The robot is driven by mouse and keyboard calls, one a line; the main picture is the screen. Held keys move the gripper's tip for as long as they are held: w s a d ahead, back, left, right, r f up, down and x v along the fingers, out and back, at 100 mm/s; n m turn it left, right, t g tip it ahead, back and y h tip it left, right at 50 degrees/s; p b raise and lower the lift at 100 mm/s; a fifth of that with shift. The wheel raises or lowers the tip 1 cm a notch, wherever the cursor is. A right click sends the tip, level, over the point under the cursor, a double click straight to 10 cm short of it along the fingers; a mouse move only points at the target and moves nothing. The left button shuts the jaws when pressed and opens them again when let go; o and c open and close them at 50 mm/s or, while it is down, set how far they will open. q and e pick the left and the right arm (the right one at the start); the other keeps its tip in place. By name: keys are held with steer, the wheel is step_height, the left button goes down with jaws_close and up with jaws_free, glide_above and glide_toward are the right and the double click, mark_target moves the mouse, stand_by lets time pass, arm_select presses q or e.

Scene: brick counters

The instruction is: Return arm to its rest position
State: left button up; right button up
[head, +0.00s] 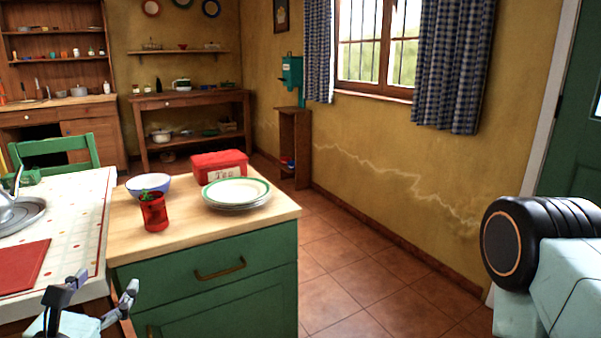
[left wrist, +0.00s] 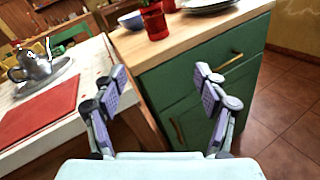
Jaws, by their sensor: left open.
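My left gripper (head: 98,296) is low at the left in the head view, in front of the white spotted table and beside the green counter. In the left wrist view its two padded fingers (left wrist: 163,92) stand wide apart with nothing between them. A part of my other arm shows at the right edge of the head view, but its gripper is not visible.
A green cabinet (head: 215,290) with a wooden top carries a red cup (head: 153,212), a blue bowl (head: 148,184), a red tin (head: 219,166) and stacked plates (head: 237,191). A red board (head: 22,266) and silver teapot (head: 14,208) are on the table. Tiled floor (head: 350,270) is clear.

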arm_select(q)
steer(key=s+d+f+m+g+h, duration=0.2)
steer(key=s+d+f+m+g, duration=0.15)
steer(key=f+m, duration=0.5)
steer(key=s+d+f+m+g+h, duration=0.1)
steer(key=s+d+f+m+g, duration=0.25)
steer(key=m, duration=0.85)
steer(key=s+d+f+m+g+p, duration=0.1)
steer(key=s+f+m+g, duration=0.4)
steer(key=s, duration=0.5)
steer(key=s+d+f+m+g+y+p, duration=0.1)
steer(key=s+d+f+m+g+p, duration=0.1)
steer(key=s+f+m+g, duration=0.3)
steer(key=s+d+f+m, duration=0.1)
steer(key=s+f+m, duration=0.2)
steer(key=s+f, duration=0.2)
steer(key=shift+s, duration=0.45)
